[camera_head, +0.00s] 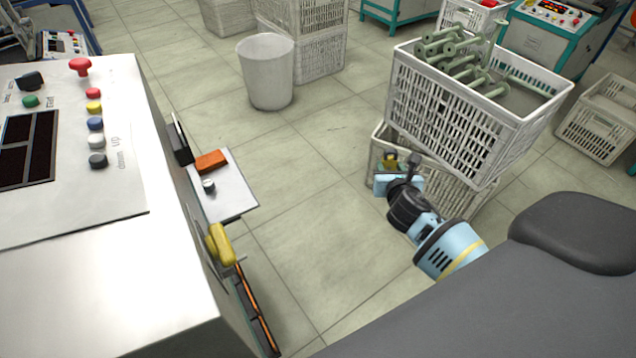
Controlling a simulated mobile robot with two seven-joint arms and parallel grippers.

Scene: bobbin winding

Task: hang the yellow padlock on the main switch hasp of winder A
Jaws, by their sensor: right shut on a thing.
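My right gripper (397,172) is right of the middle of the head view, above the floor and in front of the stacked crates. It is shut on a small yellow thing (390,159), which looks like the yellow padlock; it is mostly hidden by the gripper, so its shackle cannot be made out. The winder cabinet (110,270) fills the left side. On its right side face is a yellow handle (220,244), which looks like the main switch, with a thin metal piece (236,266) beside it that may be the hasp. The gripper is well to the right of it, apart. My left gripper is not in view.
A small shelf (235,190) with an orange block (211,161) juts from the cabinet above the handle. A crate of green bobbins (455,120) stands on another crate behind the gripper. A white bin (266,75) stands farther back. The floor between cabinet and gripper is clear.

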